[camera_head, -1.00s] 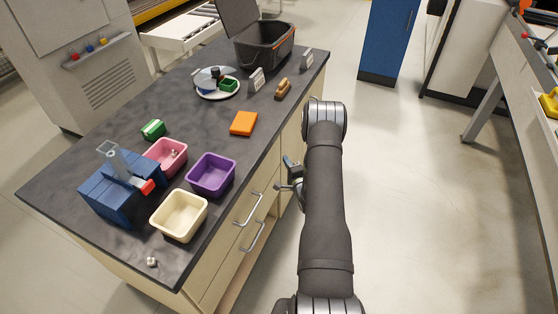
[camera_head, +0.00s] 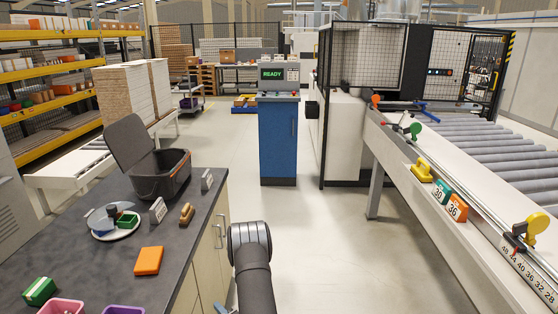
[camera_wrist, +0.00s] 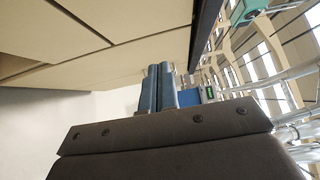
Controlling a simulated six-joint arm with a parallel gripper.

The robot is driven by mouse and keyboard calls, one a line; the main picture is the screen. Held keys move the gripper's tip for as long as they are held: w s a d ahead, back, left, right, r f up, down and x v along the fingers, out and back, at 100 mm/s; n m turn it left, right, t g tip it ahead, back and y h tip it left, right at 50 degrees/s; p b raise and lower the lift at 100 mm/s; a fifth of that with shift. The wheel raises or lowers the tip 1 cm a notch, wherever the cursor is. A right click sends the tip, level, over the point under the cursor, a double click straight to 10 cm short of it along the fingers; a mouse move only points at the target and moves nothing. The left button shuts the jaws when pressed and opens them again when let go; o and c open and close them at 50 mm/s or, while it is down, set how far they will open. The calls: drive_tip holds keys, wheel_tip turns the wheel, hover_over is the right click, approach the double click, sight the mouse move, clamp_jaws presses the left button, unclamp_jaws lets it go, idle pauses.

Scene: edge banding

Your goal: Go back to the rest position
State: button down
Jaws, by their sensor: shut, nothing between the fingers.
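My gripper (camera_wrist: 157,75) shows in the wrist view with its two blue-grey fingers together and nothing between them. It hangs beside the pale drawer fronts of the counter, below the dark worktop edge, and apart from the objects on top. In the head view my dark arm rises at the bottom, right of the counter (camera_head: 98,262); my gripper is almost wholly out of the picture there, with only a small blue bit at the bottom edge.
On the counter are an open dark toolbox (camera_head: 160,176), a white plate (camera_head: 117,232), an orange block (camera_head: 149,260) and a brush (camera_head: 187,213). A blue cabinet (camera_head: 279,140) reads READY. A roller conveyor (camera_head: 470,140) stands right. The floor between is clear.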

approach(190, 284)
drive_tip(key=w, duration=0.4)
drive_tip(key=shift+a+r, duration=0.2)
drive_tip(key=shift+a, duration=1.75)
drive_tip(key=s+d, duration=0.5)
drive_tip(key=d, duration=0.3)
drive_tip(key=shift+d, duration=0.25)
drive_tip(key=shift+d, duration=0.1)
